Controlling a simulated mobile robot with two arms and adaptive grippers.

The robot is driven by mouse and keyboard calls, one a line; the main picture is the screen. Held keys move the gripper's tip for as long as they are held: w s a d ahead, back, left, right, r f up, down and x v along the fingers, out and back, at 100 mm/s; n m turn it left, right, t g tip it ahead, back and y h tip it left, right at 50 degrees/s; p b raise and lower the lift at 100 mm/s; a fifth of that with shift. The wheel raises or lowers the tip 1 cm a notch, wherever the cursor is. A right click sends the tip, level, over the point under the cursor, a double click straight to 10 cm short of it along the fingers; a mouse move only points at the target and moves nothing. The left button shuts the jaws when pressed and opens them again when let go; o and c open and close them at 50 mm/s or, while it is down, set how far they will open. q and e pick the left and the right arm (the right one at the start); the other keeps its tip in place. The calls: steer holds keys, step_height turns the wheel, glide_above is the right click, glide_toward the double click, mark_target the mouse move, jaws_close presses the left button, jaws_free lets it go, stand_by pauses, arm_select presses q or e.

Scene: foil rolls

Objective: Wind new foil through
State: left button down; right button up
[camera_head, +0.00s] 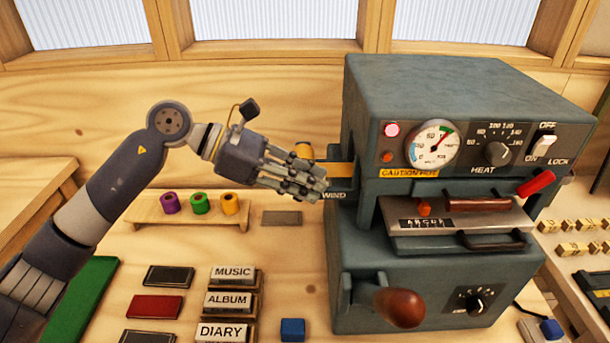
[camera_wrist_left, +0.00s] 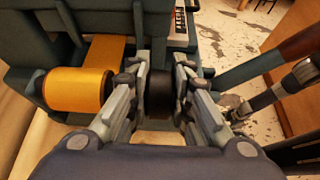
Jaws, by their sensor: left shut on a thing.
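A grey-green hot-foil machine (camera_head: 450,85) stands at the right of the head view. A gold foil roll (camera_wrist_left: 78,90) sits at its left side. A gold strip (camera_wrist_left: 108,50) runs from it into the machine; roll (camera_head: 304,151) and strip (camera_head: 341,170) also show in the head view. My left gripper (camera_head: 316,186) is at the machine's side by the WIND label (camera_head: 334,195). In the left wrist view its fingers are shut around a black knob (camera_wrist_left: 159,93) beside the roll. Grey jointed parts at that view's right edge look like my right gripper (camera_wrist_left: 245,112); its jaws are unclear.
Purple (camera_head: 170,204), green (camera_head: 200,204) and yellow (camera_head: 230,204) rolls stand on a wooden rack (camera_head: 145,212). Labelled blocks (camera_head: 232,300) and a blue cube (camera_head: 292,329) lie in front. A crank with a brown handle (camera_head: 400,307) and a red-tipped lever (camera_head: 536,182) jut from the machine.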

arm_select(q)
steer(key=shift+d+y, duration=0.1)
steer(key=shift+y, duration=0.5)
steer(key=c, duration=1.4)
jaws_free()
steer(key=shift+c, duration=0.2)
steer(key=v, duration=1.2)
steer(key=shift+r, duration=0.1)
